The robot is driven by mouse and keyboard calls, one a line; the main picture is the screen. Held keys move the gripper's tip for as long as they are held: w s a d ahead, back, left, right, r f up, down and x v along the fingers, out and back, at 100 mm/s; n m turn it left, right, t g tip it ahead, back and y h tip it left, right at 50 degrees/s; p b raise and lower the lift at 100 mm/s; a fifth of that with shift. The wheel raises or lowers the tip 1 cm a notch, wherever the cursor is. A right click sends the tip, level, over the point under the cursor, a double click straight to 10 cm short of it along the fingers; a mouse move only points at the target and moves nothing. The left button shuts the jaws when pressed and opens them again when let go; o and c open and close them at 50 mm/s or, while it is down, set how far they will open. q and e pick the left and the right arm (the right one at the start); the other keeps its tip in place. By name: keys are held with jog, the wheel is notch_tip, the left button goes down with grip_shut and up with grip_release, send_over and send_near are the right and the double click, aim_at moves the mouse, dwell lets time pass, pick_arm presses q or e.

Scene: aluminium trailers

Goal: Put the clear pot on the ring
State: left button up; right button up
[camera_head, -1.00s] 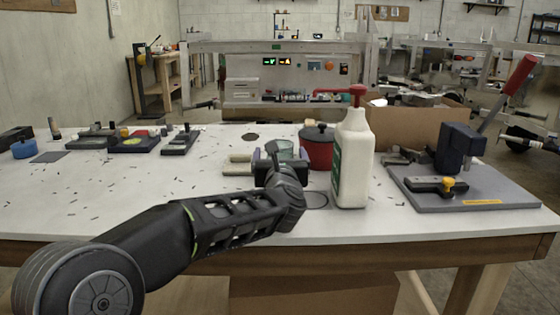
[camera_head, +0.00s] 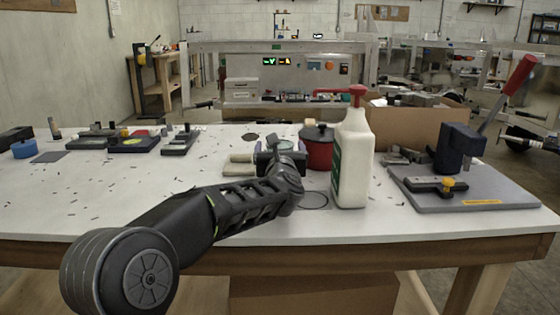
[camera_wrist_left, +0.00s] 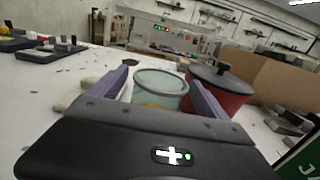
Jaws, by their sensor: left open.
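The clear pot (camera_wrist_left: 165,84) is a round see-through vessel standing on the table, with something yellowish low in it. In the head view the clear pot (camera_head: 285,144) is mostly hidden behind my left gripper (camera_head: 281,152). In the left wrist view the purple fingers of my left gripper (camera_wrist_left: 162,92) are open, one on each side of the pot. I cannot tell whether they touch it. The ring (camera_head: 320,207) is a thin dark circle on the table, nearer than the pot and left of the white bottle; nothing stands on it. My right gripper is not in view.
A red pot with a dark lid (camera_head: 318,152) stands close right of the clear pot. A tall white pump bottle (camera_head: 353,165) stands beside the ring. Pale blocks (camera_head: 239,169) lie left of the gripper. The table's left-middle (camera_head: 130,195) is clear apart from small scraps.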

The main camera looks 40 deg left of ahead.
pick_arm(q)
jog(key=shift+c, duration=0.5)
jog(key=c, duration=1.6)
notch_tip(320, 180, up, 10)
jog(key=p, duration=0.4)
jog(key=shift+c, duration=0.3)
